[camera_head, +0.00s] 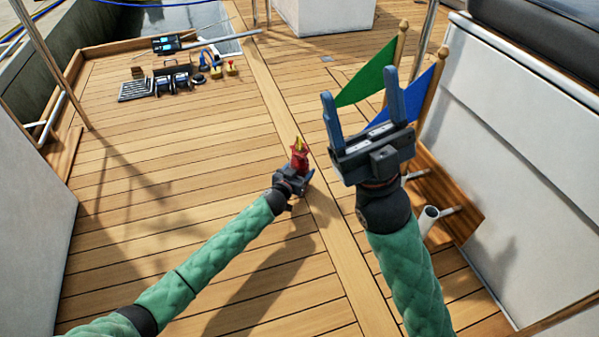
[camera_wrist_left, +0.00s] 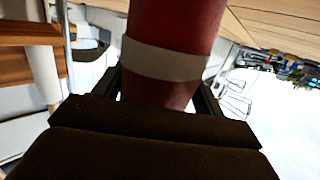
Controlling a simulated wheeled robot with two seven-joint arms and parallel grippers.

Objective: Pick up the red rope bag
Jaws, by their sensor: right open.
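The red rope bag (camera_head: 299,158) shows small near the middle of the head view, upright with a yellow top. In the left wrist view the bag (camera_wrist_left: 170,65) is a red cylinder with a beige band, its top out of frame. My left gripper (camera_head: 296,172) is around it; the fingers lie against both sides of the bag in the left wrist view, shut on it. The bag's height above the deck is hard to tell. My right gripper (camera_head: 360,110) is open and empty, its blue fingers wide apart, in front of the flags.
A green flag (camera_head: 368,78) and a blue flag (camera_head: 420,92) on wooden poles stand at the right, by a white wall (camera_head: 520,170). Several small tools and fittings lie on the far left deck. The wooden deck (camera_head: 150,210) at left is clear.

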